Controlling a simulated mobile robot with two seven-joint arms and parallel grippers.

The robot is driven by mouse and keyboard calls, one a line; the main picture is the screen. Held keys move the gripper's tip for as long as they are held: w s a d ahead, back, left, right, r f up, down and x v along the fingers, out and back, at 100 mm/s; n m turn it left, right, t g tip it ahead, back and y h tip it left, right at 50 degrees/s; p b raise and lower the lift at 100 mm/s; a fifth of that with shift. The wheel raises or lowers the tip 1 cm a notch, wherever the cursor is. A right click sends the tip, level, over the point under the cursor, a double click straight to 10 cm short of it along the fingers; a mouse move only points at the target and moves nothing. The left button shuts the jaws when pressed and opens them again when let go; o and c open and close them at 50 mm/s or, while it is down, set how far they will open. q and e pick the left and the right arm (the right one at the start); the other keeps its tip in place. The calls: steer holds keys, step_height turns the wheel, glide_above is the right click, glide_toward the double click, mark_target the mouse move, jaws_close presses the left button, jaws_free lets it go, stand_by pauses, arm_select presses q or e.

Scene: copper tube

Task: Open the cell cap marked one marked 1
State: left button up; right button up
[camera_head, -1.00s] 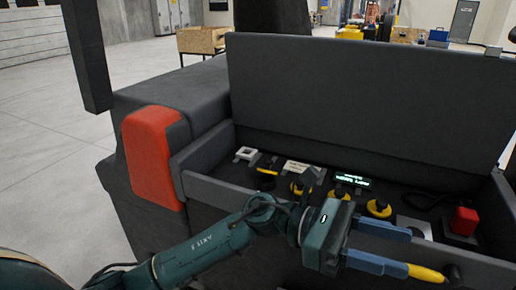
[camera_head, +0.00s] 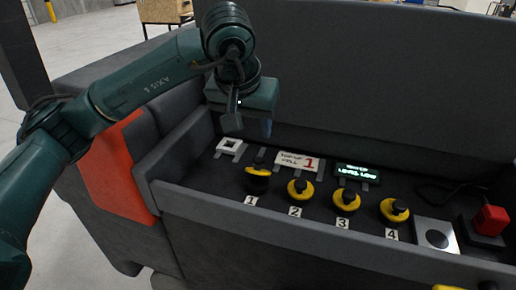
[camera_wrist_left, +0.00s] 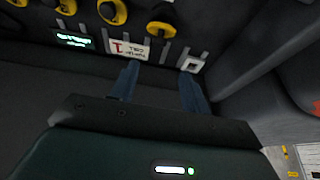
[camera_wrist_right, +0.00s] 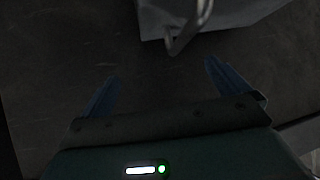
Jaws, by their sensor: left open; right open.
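The cell cap marked 1 (camera_head: 258,172) is a black and yellow cap on the dark panel, above a white "1" label (camera_head: 251,201). It stands taller than the caps beside it and also shows in the left wrist view (camera_wrist_left: 161,29). My left gripper (camera_head: 250,122) is open and empty, pointing down above the back left of the panel, behind and apart from cap 1. Its blue fingers (camera_wrist_left: 160,90) show nothing between them. My right gripper (camera_wrist_right: 162,88) is open and empty in its wrist view, facing a dark surface; it is outside the head view.
Caps 2 (camera_head: 300,189), 3 (camera_head: 346,201) and 4 (camera_head: 394,210) stand to the right. A red button (camera_head: 490,219) is far right. Raised walls edge the panel.

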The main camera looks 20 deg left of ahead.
mark_target(259, 165)
arm_select(q)
steer(key=p+x, duration=0.2)
steer(key=x, duration=0.9)
steer(key=shift+f, duration=0.4)
steer(key=shift+w, duration=0.1)
steer(key=shift+d, duration=0.1)
steer(key=c, duration=0.9)
steer(key=shift+w+r, duration=0.1)
steer(key=shift+c, duration=0.3)
